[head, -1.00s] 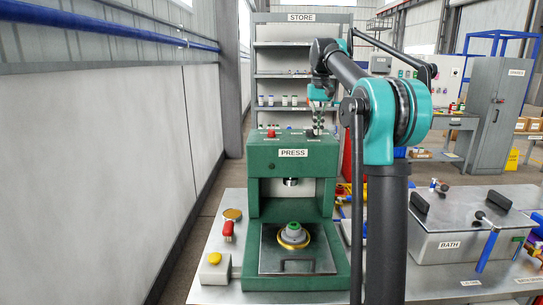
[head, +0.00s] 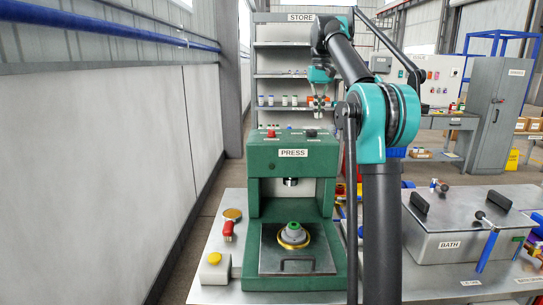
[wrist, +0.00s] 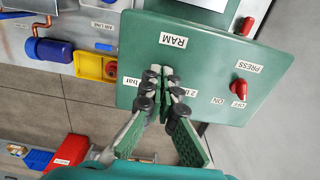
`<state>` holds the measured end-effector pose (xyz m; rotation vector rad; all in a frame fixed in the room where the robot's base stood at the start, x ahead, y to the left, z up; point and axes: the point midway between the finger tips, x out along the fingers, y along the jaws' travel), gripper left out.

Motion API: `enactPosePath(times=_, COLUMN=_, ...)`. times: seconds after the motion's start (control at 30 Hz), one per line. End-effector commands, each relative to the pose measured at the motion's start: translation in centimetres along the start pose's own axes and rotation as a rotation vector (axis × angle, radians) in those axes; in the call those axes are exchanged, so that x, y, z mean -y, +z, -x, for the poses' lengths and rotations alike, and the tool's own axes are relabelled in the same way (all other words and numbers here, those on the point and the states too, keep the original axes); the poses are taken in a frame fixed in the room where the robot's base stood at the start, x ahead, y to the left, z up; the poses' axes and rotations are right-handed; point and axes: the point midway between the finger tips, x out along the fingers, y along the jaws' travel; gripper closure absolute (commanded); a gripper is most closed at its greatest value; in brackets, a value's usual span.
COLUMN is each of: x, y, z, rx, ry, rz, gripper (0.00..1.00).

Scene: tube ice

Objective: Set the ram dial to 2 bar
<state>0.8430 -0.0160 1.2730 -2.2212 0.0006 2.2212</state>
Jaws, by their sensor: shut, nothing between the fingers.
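The green press (head: 293,153) stands on the metal bench. Its black ram dial (head: 311,133) sits on the top right of the press in the head view. In the wrist view the RAM label (wrist: 173,41), a partly covered bar label (wrist: 130,82) and a partly covered "2 b…" label (wrist: 187,91) show on the press top. My gripper (wrist: 167,76) is shut and empty, its fingertips between these two labels. They hide the dial there, so I cannot read its setting. In the head view my gripper (head: 318,114) appears above and behind the dial, apart from it.
A red PRESS switch (wrist: 240,88) with ON and OFF labels is beside the dial area. A yellow-and-red fixture (wrist: 95,66) and blue parts lie past the press edge. The store shelf (head: 300,75) stands behind the press; the bath (head: 465,235) is at right.

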Motion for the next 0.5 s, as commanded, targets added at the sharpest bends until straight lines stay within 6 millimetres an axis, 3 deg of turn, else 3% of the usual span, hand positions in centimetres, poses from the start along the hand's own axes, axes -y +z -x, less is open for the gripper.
enactPosePath(times=0.23, x=2.4, y=-0.3, z=0.8, rx=0.000, ry=0.000, rz=0.002, gripper=1.00)
enactPosePath(times=0.5, x=2.3, y=-0.3, z=-1.7, rx=0.000, ry=0.000, rz=0.001, gripper=1.00)
